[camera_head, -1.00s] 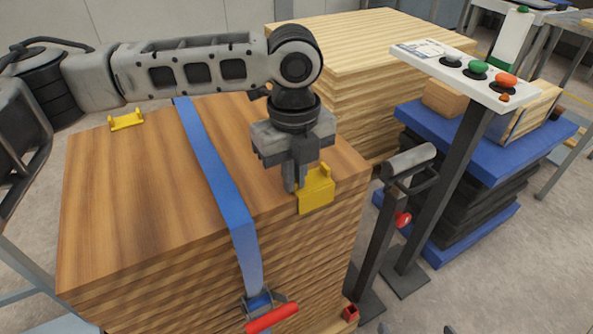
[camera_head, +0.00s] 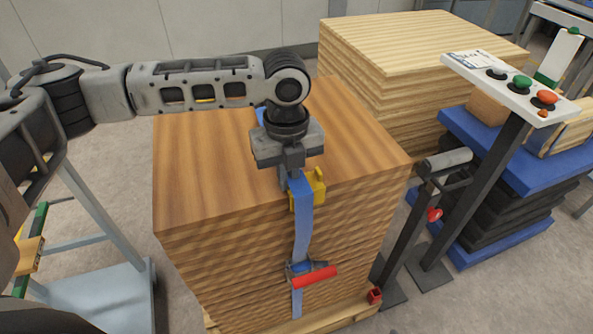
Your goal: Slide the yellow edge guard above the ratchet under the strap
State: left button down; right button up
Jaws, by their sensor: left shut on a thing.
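The yellow edge guard (camera_head: 319,187) is at the front top edge of the wood stack (camera_head: 215,170), above the ratchet. Yellow shows on both sides of the blue strap (camera_head: 303,220), which crosses in front of the guard. My left gripper (camera_head: 290,183) points down at the strap and guard and is shut on the guard; its fingertips are partly hidden. The ratchet (camera_head: 312,275) with its red handle hangs on the strap down the front face. My right gripper is out of view.
A post with a grey roller-like top (camera_head: 447,162) stands right of the stack. A control panel (camera_head: 510,82) with buttons stands on a post behind it. A pale lumber stack (camera_head: 410,60) is at the back. The left part of the stack's top is clear.

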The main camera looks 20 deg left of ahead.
pick_arm(q)
jog(key=shift+s+a+r, duration=0.1)
jog(key=shift+s+a, duration=0.3)
jog(key=shift+a, duration=0.1)
jog(key=shift+s+a+p, duration=0.2)
jog(key=shift+p, duration=0.1)
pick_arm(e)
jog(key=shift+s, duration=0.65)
pick_arm(q)
jog(key=c, duration=1.5)
grip_release()
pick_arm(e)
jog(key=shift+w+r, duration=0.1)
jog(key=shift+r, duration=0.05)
